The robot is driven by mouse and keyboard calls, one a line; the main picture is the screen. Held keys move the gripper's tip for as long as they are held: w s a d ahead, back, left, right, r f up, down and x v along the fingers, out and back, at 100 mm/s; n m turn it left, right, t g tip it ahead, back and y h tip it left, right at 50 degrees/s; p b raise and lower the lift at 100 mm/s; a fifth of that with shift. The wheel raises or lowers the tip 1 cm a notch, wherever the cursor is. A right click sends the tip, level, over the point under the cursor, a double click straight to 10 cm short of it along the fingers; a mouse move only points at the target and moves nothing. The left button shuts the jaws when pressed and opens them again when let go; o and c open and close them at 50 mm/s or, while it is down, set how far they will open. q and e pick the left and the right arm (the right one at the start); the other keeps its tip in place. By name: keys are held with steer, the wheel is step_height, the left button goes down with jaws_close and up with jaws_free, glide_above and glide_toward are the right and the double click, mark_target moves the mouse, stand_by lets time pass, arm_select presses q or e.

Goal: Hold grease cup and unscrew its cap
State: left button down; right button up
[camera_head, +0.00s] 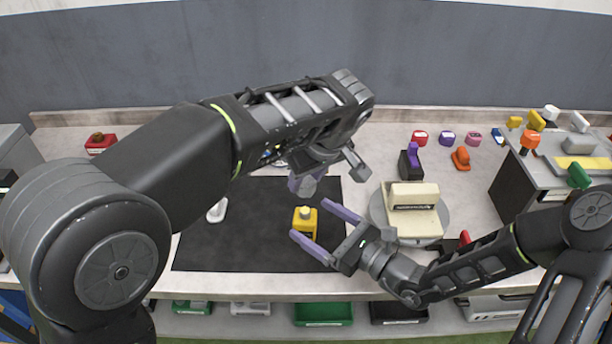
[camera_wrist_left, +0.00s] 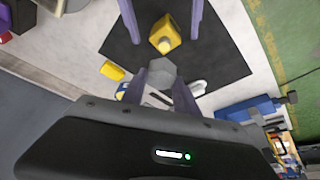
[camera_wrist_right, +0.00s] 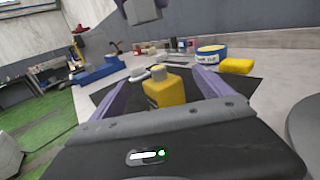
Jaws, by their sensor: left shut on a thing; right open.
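The cap also shows in the left wrist view (camera_wrist_left: 162,72).
A white object (camera_head: 217,210) lies on the mat's left part. To the right a cream block (camera_head: 410,194) sits on a round turntable (camera_head: 443,215). Small coloured items line the back, and a grey bench (camera_head: 520,190) stands at far right. The mat's front is clear.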

steer(key=v, duration=0.5)
steer(key=shift+s+d, duration=0.25)
